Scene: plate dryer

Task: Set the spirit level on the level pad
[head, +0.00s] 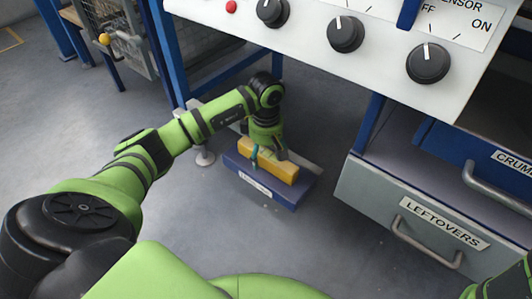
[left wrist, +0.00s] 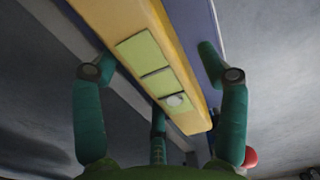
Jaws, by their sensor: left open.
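The yellow spirit level (head: 282,170) lies flat along the top of the dark blue level pad (head: 288,197), which has a white label on its front. My left gripper (head: 266,155) is low over the level, with its fingers around the level's sides. In the left wrist view, the level (left wrist: 135,22) shows pale green vial windows, and the blue pad (left wrist: 203,25) lies behind it. The green fingers of my left gripper (left wrist: 155,62) are spread on both sides of the level, with visible gaps.
A grey drawer (head: 390,205) labelled LEFTOVERS stands to the right, with a handle sticking out. A metal foot (head: 204,156) stands left of the pad. The floor in front is clear.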

